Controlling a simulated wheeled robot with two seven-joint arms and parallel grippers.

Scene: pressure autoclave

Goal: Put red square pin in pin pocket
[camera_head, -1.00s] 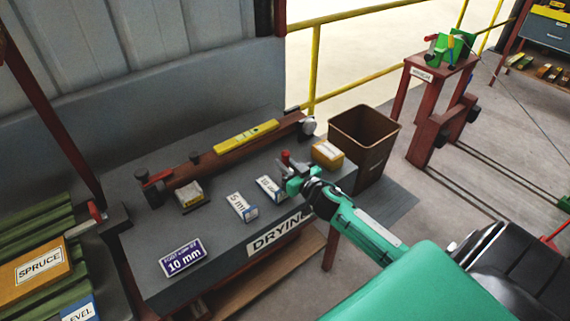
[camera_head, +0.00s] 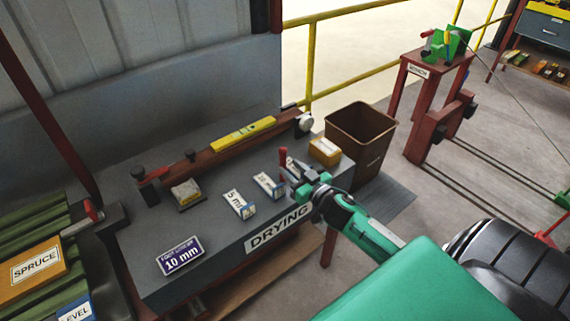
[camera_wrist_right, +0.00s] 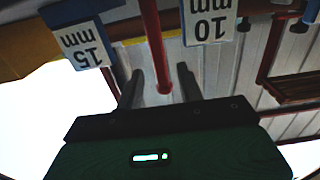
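The red pin (camera_head: 283,154) stands upright near the right front of the grey table. In the right wrist view the red pin (camera_wrist_right: 153,45) runs down from the top edge, and its near end shows between the two fingers. My right gripper (camera_head: 290,169) is at the pin; it also shows in the right wrist view (camera_wrist_right: 162,75). Its fingers are apart, with a narrow gap on each side of the pin. The foot of the pin is hidden by the gripper in the head view. I cannot make out the pin pocket. My left gripper is out of view.
The grey table (camera_head: 225,240) carries a 5 mm block (camera_head: 238,203), another labelled block (camera_head: 267,185), a purple 10 mm sign (camera_head: 180,256), a yellow block (camera_head: 325,150) and a brown beam with a yellow level (camera_head: 245,133). A brown bin (camera_head: 360,140) stands behind right.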

